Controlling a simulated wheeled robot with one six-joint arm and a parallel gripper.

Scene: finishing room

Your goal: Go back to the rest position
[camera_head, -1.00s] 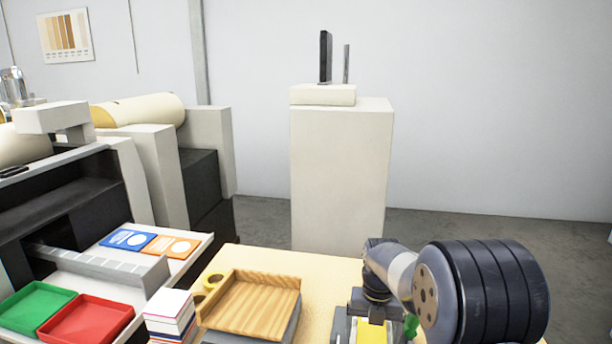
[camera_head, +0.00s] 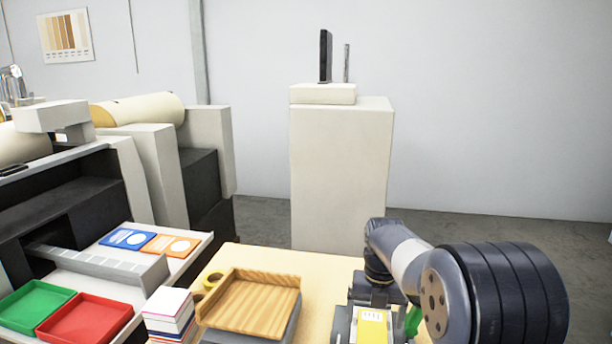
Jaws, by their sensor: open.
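My arm comes in at the lower right, and my gripper (camera_head: 371,318) hangs from its wrist over the front right of the pale wooden table (camera_head: 325,275). The gripper is open, with dark jaw parts on the left and right. A yellow thing with a white label (camera_head: 372,328) shows between these parts. I cannot tell whether it lies below the jaws or touches them. The fingertips are cut off by the bottom edge of the picture. A green thing (camera_head: 413,320) shows partly beside the gripper, next to my arm.
Green (camera_head: 35,305) and red (camera_head: 85,320) trays and blue (camera_head: 127,238) and orange (camera_head: 172,245) cards lie further left. A pale pedestal (camera_head: 340,180) stands behind the table.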

